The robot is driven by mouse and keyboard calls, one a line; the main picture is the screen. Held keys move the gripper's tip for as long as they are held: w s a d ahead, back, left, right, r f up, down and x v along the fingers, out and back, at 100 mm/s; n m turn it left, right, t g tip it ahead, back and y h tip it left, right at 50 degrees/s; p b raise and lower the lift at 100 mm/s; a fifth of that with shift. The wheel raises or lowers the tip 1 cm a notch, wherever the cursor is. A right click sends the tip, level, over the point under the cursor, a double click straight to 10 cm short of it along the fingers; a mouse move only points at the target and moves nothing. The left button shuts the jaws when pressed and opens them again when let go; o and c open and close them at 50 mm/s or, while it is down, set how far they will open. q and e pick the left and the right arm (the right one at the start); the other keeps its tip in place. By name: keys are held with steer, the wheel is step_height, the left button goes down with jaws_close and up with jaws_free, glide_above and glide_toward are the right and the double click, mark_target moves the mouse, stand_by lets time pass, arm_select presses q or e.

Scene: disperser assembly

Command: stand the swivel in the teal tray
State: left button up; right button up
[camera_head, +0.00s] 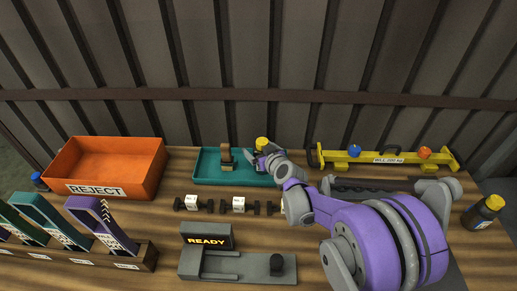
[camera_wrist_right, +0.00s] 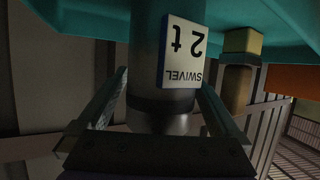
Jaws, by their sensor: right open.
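The swivel (camera_wrist_right: 146,60) is a grey metal cylinder with a white label reading "SWIVEL 2 t", upside down in the right wrist view. It appears upright in the teal tray (camera_head: 208,170), which also shows in the wrist view (camera_wrist_right: 285,22); contact with the tray floor is hard to see. My right gripper (camera_head: 262,161) is at the tray's right part. Its open fingers (camera_wrist_right: 158,112) stand on both sides of the swivel. In the head view the gripper mostly hides the swivel; a yellow top (camera_head: 262,143) shows there, perhaps its own. My left gripper is out of view.
A brown part (camera_head: 226,155) stands in the tray left of my gripper. An orange REJECT bin (camera_head: 120,168) is at left, a yellow rack (camera_head: 350,162) at right. Dark shackle-like parts (camera_head: 192,203) lie in front, near a READY stand (camera_head: 207,238).

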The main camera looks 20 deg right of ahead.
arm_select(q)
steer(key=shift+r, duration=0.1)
arm_select(e)
steer(key=shift+r, duration=0.15)
steer(key=shift+s+r, duration=0.15)
steer(key=shift+s, duration=0.1)
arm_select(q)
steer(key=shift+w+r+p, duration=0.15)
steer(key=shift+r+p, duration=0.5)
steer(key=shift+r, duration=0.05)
arm_select(e)
steer(key=v, duration=1.1)
steer(key=shift+s+r, duration=0.1)
steer(key=shift+s, duration=0.1)
